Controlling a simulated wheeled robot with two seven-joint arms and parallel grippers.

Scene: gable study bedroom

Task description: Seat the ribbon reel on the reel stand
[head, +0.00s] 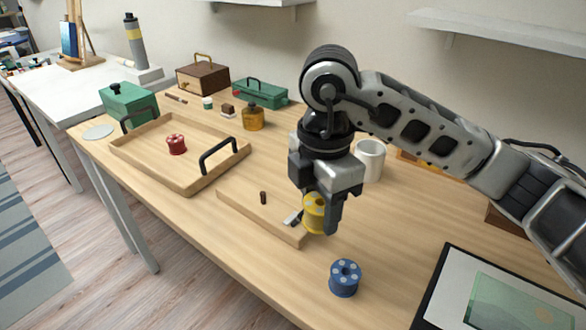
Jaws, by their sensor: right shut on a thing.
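My right gripper (314,218) points down and is shut on a yellow reel (314,208). The reel is partly hidden by the gripper's fingers. It appears over the right end of a flat wooden board with a short dark peg (263,197), which looks like the reel stand (236,204). I cannot tell whether the reel touches the board. A red reel (175,146) sits in the wooden tray. My left gripper is not in view.
The wooden tray (195,184) with black handles lies left of the board. Behind are an amber bottle (253,118), a green box (262,94) and a white mug (370,160). A dark-framed picture (500,305) lies at the lower right. The table's front edge is close to the board.

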